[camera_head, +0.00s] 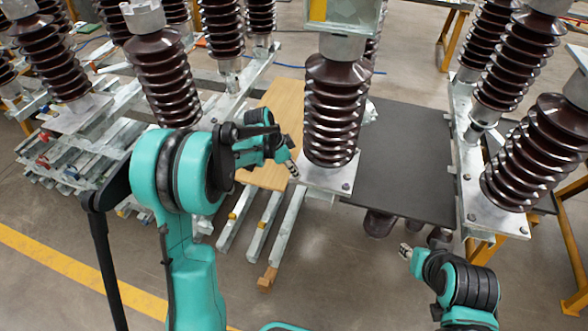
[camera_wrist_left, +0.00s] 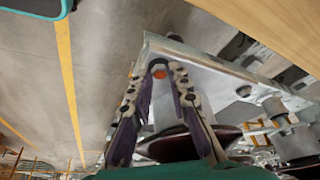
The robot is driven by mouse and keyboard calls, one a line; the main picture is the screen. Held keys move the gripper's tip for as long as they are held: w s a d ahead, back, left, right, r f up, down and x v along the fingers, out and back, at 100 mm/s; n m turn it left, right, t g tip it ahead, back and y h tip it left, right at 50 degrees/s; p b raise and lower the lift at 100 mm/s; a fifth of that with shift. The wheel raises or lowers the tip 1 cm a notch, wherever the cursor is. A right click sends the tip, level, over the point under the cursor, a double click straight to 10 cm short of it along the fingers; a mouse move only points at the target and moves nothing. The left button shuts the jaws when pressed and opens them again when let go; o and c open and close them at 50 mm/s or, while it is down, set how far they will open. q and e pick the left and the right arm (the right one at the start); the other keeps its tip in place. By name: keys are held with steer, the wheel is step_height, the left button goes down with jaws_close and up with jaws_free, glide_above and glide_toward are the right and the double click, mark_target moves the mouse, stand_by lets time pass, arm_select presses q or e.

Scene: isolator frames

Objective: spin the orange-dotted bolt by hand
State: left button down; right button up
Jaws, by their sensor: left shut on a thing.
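The orange-dotted bolt (camera_wrist_left: 159,74) shows in the left wrist view at a corner of the pale metal base plate (camera_wrist_left: 215,75), between my left fingertips. My left gripper (camera_wrist_left: 158,65) is shut on it, one finger on each side. In the head view my left gripper (camera_head: 292,168) is at the left front corner of the base plate (camera_head: 325,184) under the middle brown insulator (camera_head: 333,110); the bolt itself is hidden there. My right gripper (camera_head: 405,251) is low at the right, away from the plate, too small to tell whether it is open.
A dark board (camera_head: 405,160) lies right of the middle insulator, and a wooden board (camera_head: 285,115) lies to its left. Another ribbed insulator (camera_head: 540,155) stands at the right on a metal frame. Open floor (camera_head: 330,270) lies in front.

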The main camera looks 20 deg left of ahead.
arm_select(q)
steer(key=m, duration=0.2)
steer(key=m+g, duration=0.2)
steer(key=m, duration=0.1)
steer(key=shift+w+a+m+h, duration=0.1)
steer(key=shift+w+m+h, duration=0.2)
steer(key=shift+h, duration=0.1)
steer(key=m, duration=0.2)
steer(key=m+g+p, duration=0.1)
steer(key=m, duration=0.1)
steer(key=m+g, duration=0.1)
steer(key=m, duration=0.1)
steer(key=shift+w+y, duration=0.25)
steer(key=shift+y, duration=0.05)
steer(key=shift+g, duration=0.3)
steer(key=c, duration=1.4)
jaws_free()
steer(key=v, duration=1.2)
